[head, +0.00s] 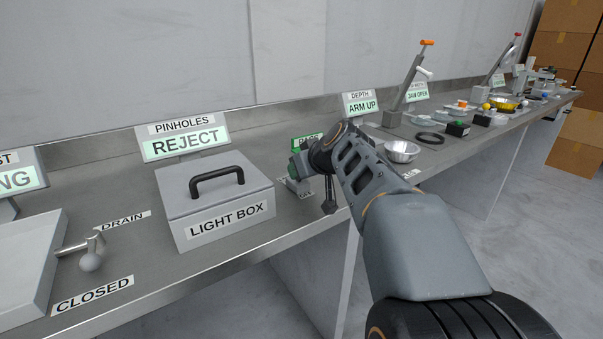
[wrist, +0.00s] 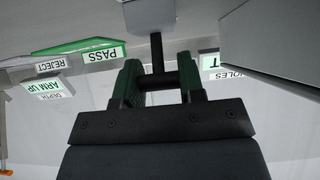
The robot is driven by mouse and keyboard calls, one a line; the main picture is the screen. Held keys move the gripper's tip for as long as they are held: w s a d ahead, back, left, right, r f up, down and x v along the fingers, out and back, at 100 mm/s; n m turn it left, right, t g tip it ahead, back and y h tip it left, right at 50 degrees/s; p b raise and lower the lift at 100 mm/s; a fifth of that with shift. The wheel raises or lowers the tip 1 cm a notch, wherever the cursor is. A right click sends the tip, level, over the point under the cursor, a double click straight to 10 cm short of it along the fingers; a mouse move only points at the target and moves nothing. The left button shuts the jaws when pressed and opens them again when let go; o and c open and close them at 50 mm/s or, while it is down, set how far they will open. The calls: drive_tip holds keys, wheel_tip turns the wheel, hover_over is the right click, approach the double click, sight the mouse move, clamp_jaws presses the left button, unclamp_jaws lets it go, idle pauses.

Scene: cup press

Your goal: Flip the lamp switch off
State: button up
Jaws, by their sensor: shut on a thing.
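My gripper (head: 297,170) is at the bench, right of the light box (head: 222,215). In the wrist view its green-padded fingers (wrist: 158,72) are shut on a dark handle (wrist: 156,50), whose stem joins a light grey block (wrist: 150,14). That grey block (head: 298,186) shows partly in the head view, the rest hidden by my arm. No part is clearly marked as a lamp switch, and I cannot tell whether the held handle is one. The light box has a closed lid with a black handle (head: 217,184); its pinholes sign (head: 184,137) reads REJECT.
A green PASS sign (wrist: 92,52) and a REJECT label (wrist: 50,67) are near the gripper. A drain lever (head: 88,250) marked CLOSED is at left. Bare bench lies before the light box.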

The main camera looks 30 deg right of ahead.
drive_tip(key=o, duration=0.9)
drive_tip(key=p+v, duration=0.2)
drive_tip(key=v, duration=1.1)
drive_tip(key=shift+s+r, duration=0.25)
drive_tip(key=shift+s, duration=0.05)
